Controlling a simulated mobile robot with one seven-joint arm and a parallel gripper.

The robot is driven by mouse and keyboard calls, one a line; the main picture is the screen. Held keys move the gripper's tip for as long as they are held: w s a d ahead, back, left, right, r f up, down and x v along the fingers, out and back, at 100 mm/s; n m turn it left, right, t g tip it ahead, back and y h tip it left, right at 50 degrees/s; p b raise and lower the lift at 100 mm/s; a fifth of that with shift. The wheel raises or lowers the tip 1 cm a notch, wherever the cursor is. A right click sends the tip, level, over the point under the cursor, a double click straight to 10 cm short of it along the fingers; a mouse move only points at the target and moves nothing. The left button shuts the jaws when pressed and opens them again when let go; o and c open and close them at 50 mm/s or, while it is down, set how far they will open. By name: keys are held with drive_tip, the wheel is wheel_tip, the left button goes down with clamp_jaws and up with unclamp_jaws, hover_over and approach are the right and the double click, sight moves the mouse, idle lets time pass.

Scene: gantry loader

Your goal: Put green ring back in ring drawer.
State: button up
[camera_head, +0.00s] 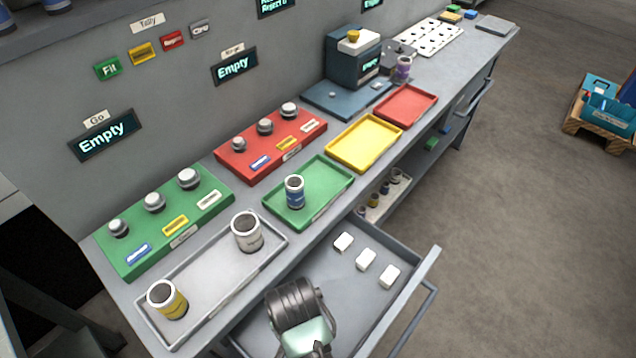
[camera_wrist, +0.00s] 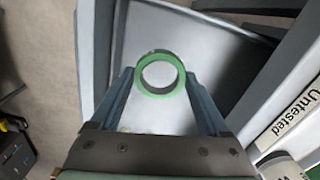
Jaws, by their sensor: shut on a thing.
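The green ring (camera_wrist: 161,92) shows in the wrist view, between the tips of my gripper (camera_wrist: 162,80), which is shut on it. In the head view the ring and fingertips are hidden behind my wrist at the bottom. An open grey drawer (camera_head: 322,262) extends from under the bench in the head view; its label is not readable. Three white blocks lie in its right half, one of them near the middle (camera_head: 366,260). My wrist is over the drawer's left part. In the wrist view, the ring appears over the drawer's pale floor (camera_wrist: 215,60); its height above it is unclear.
A grey tray (camera_head: 205,262) with a yellow-banded can (camera_head: 167,299) and a white-banded can (camera_head: 247,232) stands on the bench beside the drawer. A green tray (camera_head: 325,178) holds a blue-banded can (camera_head: 295,191). Yellow and red trays stand farther back.

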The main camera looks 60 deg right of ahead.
drive_tip(key=shift+m, duration=0.5)
drive_tip(key=f, duration=0.3)
drive_tip(key=f+b, duration=0.1)
drive_tip(key=f, duration=0.3)
drive_tip(key=s+f, duration=0.1)
drive_tip(key=f, duration=0.3)
drive_tip(key=shift+d, duration=0.3)
drive_tip(key=shift+f, duration=0.1)
drive_tip(key=o, duration=1.5)
drive_tip(key=shift+c, duration=0.2)
wheel_tip(320, 180, up, 12)
drive_tip(key=p, duration=0.1)
drive_tip(key=shift+w, duration=0.1)
